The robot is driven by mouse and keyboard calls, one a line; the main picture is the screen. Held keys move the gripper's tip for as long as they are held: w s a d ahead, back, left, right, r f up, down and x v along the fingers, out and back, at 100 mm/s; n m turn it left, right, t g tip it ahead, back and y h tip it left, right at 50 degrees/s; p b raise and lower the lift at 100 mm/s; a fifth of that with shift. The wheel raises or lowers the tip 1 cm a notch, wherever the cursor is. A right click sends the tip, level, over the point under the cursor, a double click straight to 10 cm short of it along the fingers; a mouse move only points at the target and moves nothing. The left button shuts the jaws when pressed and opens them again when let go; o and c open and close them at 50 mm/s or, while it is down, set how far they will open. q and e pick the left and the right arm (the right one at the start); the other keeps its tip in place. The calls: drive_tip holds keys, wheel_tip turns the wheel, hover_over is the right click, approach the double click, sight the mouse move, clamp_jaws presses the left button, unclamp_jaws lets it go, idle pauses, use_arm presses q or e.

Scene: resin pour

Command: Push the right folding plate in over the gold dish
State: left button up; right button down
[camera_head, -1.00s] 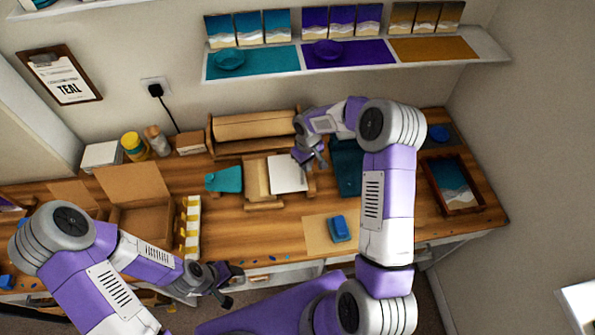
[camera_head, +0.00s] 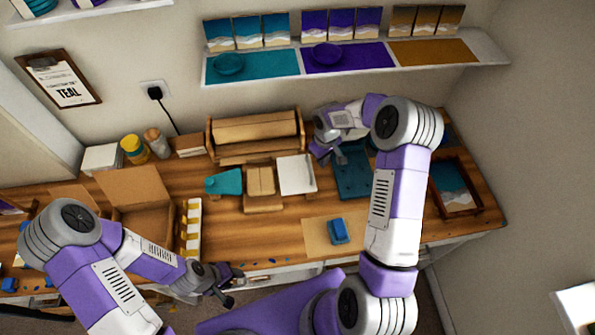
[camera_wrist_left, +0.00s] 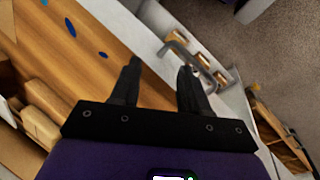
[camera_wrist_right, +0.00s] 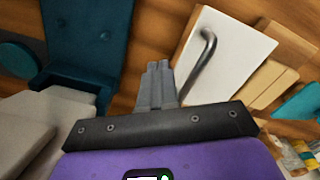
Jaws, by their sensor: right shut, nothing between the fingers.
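A white plate (camera_head: 297,175), which looks like the right folding plate, lies right of a light wooden block (camera_head: 261,181) at mid-table. A teal plate (camera_head: 226,182) is on the block's left. In the right wrist view the white plate (camera_wrist_right: 225,50) has a bent dark handle (camera_wrist_right: 202,62). My right gripper (camera_head: 341,157) is shut and empty, to the right of the white plate and apart from it; its fingertips (camera_wrist_right: 158,68) show in its wrist view. My left gripper (camera_head: 233,283) is open and empty at the table's front edge (camera_wrist_left: 159,68). I cannot make out a gold dish.
A dark teal board (camera_head: 352,178) lies under and beside my right gripper. A blue block on a tan sheet (camera_head: 317,228) lies in front. A wooden rack (camera_head: 255,130) stands behind, a yellow-and-white strip (camera_head: 191,228) and cardboard box (camera_head: 140,190) left, a framed picture (camera_head: 454,187) right.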

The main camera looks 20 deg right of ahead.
wheel_tip(320, 180, up, 7)
drive_tip(key=p, duration=0.4)
drive_tip(key=shift+r, duration=0.2)
